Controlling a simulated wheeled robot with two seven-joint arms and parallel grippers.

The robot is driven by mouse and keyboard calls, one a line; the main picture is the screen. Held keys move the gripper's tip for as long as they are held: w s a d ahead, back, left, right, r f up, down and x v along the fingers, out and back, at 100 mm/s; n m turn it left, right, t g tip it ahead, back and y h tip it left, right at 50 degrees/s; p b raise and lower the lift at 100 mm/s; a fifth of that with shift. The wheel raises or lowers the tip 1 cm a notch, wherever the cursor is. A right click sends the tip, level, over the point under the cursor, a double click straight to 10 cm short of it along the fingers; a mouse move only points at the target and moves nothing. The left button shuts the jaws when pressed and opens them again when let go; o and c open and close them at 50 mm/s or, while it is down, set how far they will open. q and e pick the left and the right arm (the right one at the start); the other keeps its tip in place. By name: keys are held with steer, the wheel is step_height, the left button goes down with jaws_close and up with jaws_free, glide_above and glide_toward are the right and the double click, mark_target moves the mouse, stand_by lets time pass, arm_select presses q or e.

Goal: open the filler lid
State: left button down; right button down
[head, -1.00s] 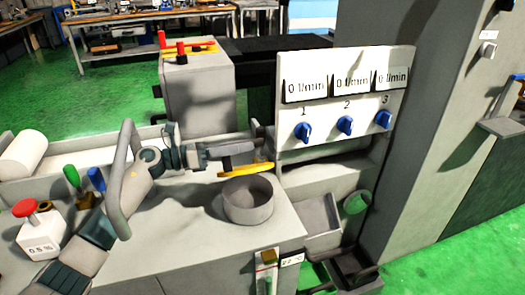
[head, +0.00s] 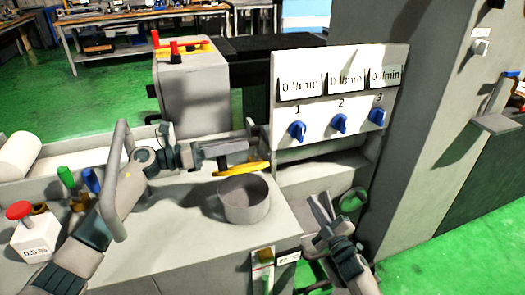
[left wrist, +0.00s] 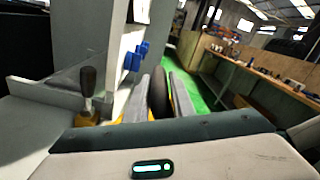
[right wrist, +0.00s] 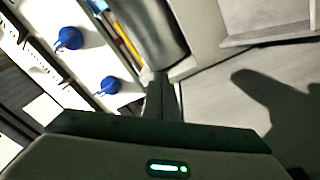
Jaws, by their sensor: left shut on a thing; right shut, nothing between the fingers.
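The yellow filler lid (head: 240,169) is off the filler neck and hangs above its far rim, roughly level. The grey round filler neck (head: 246,205) stands open on the machine top. My left gripper (head: 240,148) is shut on the lid's dark handle (left wrist: 160,92), which shows between its fingers in the left wrist view. Yellow edges of the lid show beside the fingers there. My right gripper (head: 322,208) is shut and empty, right of the neck and in front of the recess under the dial panel. Its fingers (right wrist: 163,92) are together in the right wrist view.
A white panel (head: 350,112) with blue knobs stands behind and right of the neck. A red button box (head: 40,232) and green and blue levers are at the left. A tall grey column (head: 430,130) stands at the right. The machine top around the neck is clear.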

steer(key=w+a+r+n+g+y, duration=0.2)
steer(key=a+r+n+y, duration=0.1)
steer(key=r+n+y, duration=0.3)
steer(key=w+a+r+n+g+y, duration=0.2)
steer(key=a+r+n+y, duration=0.15)
steer(key=r+n, duration=0.3)
steer(key=s+r+n+g+y, duration=0.3)
steer(key=r+n+g, duration=0.6)
steer(key=n+g, duration=0.5)
steer(key=shift+s+a+r+g, duration=0.3)
steer(key=shift+s+r+g, duration=0.05)
steer(key=shift+s+g, duration=0.5)
steer(key=shift+a, duration=0.1)
steer(key=a, duration=0.6)
steer(key=a+r, duration=0.1)
steer(key=a, duration=0.2)
steer(key=shift+s+a, duration=0.35)
steer(key=shift+a, duration=0.05)
